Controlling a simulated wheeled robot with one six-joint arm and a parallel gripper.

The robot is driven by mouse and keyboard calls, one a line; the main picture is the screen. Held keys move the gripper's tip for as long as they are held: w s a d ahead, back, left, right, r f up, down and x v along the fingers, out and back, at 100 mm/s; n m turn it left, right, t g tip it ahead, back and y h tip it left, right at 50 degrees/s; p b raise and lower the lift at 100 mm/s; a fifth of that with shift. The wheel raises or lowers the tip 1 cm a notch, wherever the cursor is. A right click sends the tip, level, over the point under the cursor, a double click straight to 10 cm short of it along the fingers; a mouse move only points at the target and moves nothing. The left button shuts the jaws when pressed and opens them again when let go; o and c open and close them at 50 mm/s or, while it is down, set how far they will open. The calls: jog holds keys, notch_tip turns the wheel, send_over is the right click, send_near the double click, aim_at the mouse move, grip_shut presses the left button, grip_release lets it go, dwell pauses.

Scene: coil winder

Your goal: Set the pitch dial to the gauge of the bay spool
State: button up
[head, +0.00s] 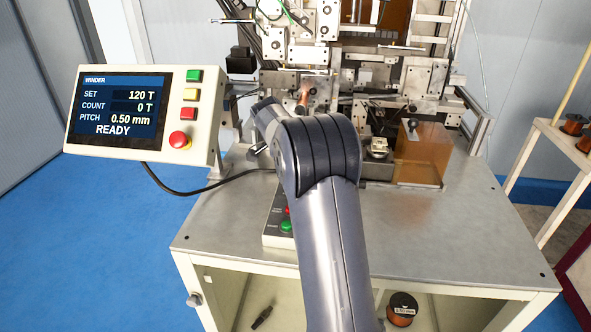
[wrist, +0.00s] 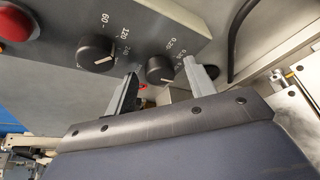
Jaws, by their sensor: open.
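The pitch dial (wrist: 159,70) is a black knob with a white pointer line, beside printed numbers starting at 0.20, in the wrist view. My gripper (wrist: 163,67) is open, one finger on each side of this dial; I cannot tell whether they touch it. In the head view the gripper and dials are hidden behind my arm. The winder display (head: 120,106) reads PITCH 0.50 mm and READY. The bay spool (head: 402,310), copper with a dark flange, sits in the open bay under the table. Its white label looks like 0.30 mm, but is too small to be sure.
A second black dial (wrist: 96,53), marked 60, 120 and 240, is left of the pitch dial. A red button (wrist: 14,24) sits further left. An orange translucent block (head: 422,155) stands on the machine table (head: 470,240). A side rack (head: 548,130) holds other spools.

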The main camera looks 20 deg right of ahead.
jog(key=v, duration=1)
jog(key=shift+r+b, duration=0.3)
jog(key=shift+r, duration=0.1)
jog(key=shift+a, duration=0.15)
jog(key=x, duration=1.1)
jog(key=shift+p, duration=0.3)
jog(key=shift+s, duration=0.1)
